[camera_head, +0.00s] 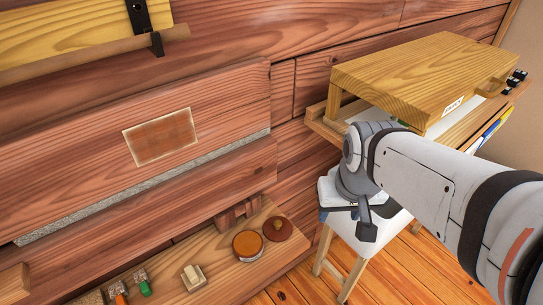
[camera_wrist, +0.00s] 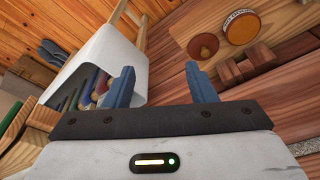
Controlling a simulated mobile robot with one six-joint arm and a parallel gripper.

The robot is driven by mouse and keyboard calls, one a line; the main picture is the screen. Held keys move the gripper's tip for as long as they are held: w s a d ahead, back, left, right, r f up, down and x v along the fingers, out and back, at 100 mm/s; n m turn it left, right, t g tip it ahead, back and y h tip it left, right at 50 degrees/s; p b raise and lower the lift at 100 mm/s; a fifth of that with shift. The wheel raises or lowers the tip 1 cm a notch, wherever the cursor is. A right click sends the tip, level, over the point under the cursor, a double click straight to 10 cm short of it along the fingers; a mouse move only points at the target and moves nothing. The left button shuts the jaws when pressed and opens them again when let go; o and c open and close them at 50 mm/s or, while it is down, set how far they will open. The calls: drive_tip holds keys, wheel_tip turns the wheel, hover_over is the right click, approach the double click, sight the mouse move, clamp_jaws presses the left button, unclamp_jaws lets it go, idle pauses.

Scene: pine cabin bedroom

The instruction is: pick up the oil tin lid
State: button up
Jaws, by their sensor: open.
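A round brown disc with a small knob, which looks like the oil tin lid (camera_head: 278,229), lies on a wooden shelf by the wall. It also shows in the wrist view (camera_wrist: 203,46). Right beside it is a round tin (camera_head: 248,245) with an orange-brown top and pale rim; the wrist view shows its labelled side (camera_wrist: 241,27). My gripper (camera_head: 366,222) is in the air to the right of the lid, over the white stool. In the wrist view its two blue fingers (camera_wrist: 162,85) are apart with nothing between them; the lid is beyond the right finger.
Small wooden blocks (camera_wrist: 243,66) sit close to the lid and tin. A pale block (camera_head: 193,277) and small green and orange items stand further left on the shelf (camera_head: 215,262). A white stool (camera_head: 368,236) and a desk with a wooden riser (camera_head: 425,75) are at right.

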sight(278, 223)
drive_tip(key=o, duration=0.6)
drive_tip(key=w+a+f+n+g+p, duration=0.1)
drive_tip(key=w+a+f, duration=0.3)
drive_tip(key=w, duration=0.3)
drive_tip(key=shift+w+a+f, duration=0.35)
drive_tip(key=shift+f, duration=0.15)
drive_tip(key=shift+o, duration=0.8)
drive_tip(key=shift+n+g, duration=0.5)
drive_tip(key=shift+g, duration=0.2)
drive_tip(key=w+a+f, duration=0.1)
drive_tip(key=a+f, duration=0.1)
drive_tip(key=w+a+f, duration=0.2)
drive_tip(key=f, duration=0.1)
drive_tip(key=w+a+f, duration=0.1)
drive_tip(key=a+f, duration=0.1)
drive_tip(key=f, duration=0.1)
drive_tip(key=shift+w+a+p, duration=0.15)
drive_tip(key=shift+a+p, duration=0.15)
drive_tip(key=shift+p, duration=0.05)
drive_tip(key=shift+a+f, duration=0.15)
drive_tip(key=shift+f, duration=1.1)
drive_tip(key=shift+d+f, duration=0.2)
drive_tip(key=shift+f, duration=2.65)
